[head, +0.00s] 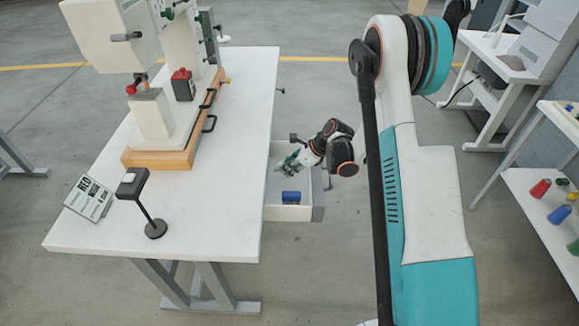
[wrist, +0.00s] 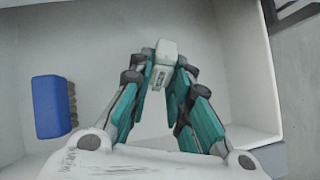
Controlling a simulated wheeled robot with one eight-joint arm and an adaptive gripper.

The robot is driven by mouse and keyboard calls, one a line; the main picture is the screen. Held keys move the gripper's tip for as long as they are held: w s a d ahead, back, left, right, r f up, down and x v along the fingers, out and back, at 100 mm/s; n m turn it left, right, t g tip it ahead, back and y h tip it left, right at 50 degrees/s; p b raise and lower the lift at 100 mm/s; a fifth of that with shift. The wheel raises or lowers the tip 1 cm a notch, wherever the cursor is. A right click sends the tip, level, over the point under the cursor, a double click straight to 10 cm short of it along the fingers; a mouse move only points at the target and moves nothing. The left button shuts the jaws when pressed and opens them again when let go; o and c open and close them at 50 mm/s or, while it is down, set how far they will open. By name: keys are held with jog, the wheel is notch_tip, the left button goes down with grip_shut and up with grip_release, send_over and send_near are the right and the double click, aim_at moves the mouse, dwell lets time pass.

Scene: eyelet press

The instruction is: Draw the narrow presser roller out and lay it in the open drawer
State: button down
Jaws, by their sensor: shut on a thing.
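The open drawer (head: 287,213) is a white tray at the right side of the white table. My gripper (head: 291,163) is down inside it, toward its far end. In the wrist view my gripper (wrist: 163,80) has its teal fingers closed around a small pale piece with a grey marked face (wrist: 165,52), which looks like the narrow presser roller. The piece is over the drawer floor (wrist: 105,40); I cannot tell whether it touches it. In the head view my gripper hides it.
A blue block (head: 291,197) with a brown bumpy side lies in the drawer, left of my gripper in the wrist view (wrist: 48,107). The white press (head: 152,115) on its wooden base, a sign (head: 89,197) and a black stand (head: 155,228) are on the table.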

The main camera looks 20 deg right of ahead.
jog(key=c, duration=1.4)
grip_release()
jog(key=v, duration=1.2)
